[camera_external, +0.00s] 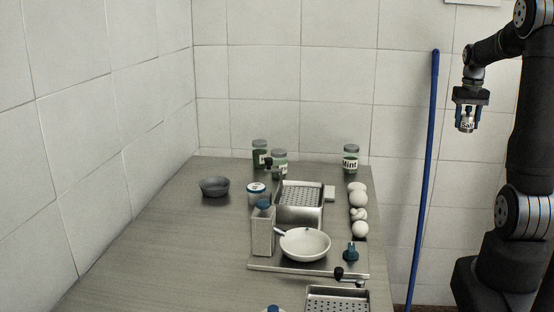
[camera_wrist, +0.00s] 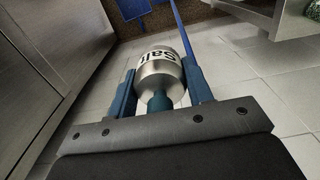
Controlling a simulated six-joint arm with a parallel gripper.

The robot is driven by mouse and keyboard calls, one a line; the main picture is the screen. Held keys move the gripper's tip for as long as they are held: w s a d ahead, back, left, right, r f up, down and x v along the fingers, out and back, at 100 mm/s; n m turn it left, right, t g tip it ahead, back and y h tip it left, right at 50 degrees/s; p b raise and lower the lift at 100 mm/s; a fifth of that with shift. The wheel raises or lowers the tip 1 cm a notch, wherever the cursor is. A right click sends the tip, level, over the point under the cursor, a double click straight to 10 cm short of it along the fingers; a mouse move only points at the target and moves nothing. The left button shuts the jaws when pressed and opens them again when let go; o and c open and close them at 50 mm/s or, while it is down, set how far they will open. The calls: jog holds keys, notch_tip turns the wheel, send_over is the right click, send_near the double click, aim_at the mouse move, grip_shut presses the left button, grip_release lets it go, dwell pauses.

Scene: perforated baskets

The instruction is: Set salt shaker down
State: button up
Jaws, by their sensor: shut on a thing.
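The salt shaker (camera_external: 467,121) is a small silver cylinder with a white "Salt" label. It hangs between the fingers of my gripper (camera_external: 469,108), high up at the right, beyond the right edge of the table and well clear of any surface. In the wrist view the salt shaker (camera_wrist: 160,73) lies between the two blue fingers of my gripper (camera_wrist: 160,85), which are shut on it. Floor tiles show beneath it there. The steel table (camera_external: 150,255) is to the left of and below the gripper in the external view.
A blue pole (camera_external: 428,180) stands between table and arm. The table's left side is clear.

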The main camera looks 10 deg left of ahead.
aim_at(464, 115)
jog(key=r, duration=0.1)
jog(key=a+r, duration=0.1)
jog(key=shift+w+a+r, duration=0.1)
jog(key=shift+r, duration=0.3)
jog(key=s+a+n, duration=0.3)
jog(key=a+n, duration=0.3)
jog(key=a, duration=1.8)
jog(key=s+a+n, duration=0.3)
jog(key=s+a, duration=0.4)
jog(key=a, duration=0.4)
jog(key=s+a+n, duration=0.2)
jog(key=s+a, duration=0.6)
jog(key=a, duration=0.2)
jog(key=s+a+n, duration=0.2)
jog(key=s+a, duration=0.4)
jog(key=s, duration=0.4)
jog(key=s+a+n, duration=0.3)
jog(key=s+a, duration=0.2)
jog(key=s, duration=0.4)
jog(key=s+a+n, duration=0.3)
jog(key=s+n, duration=0.1)
jog(key=s, duration=1.8)
jog(key=f, duration=1.7)
jog(key=shift+s+d, duration=0.1)
jog(key=shift+s, duration=0.3)
jog(key=shift+f, duration=2.1)
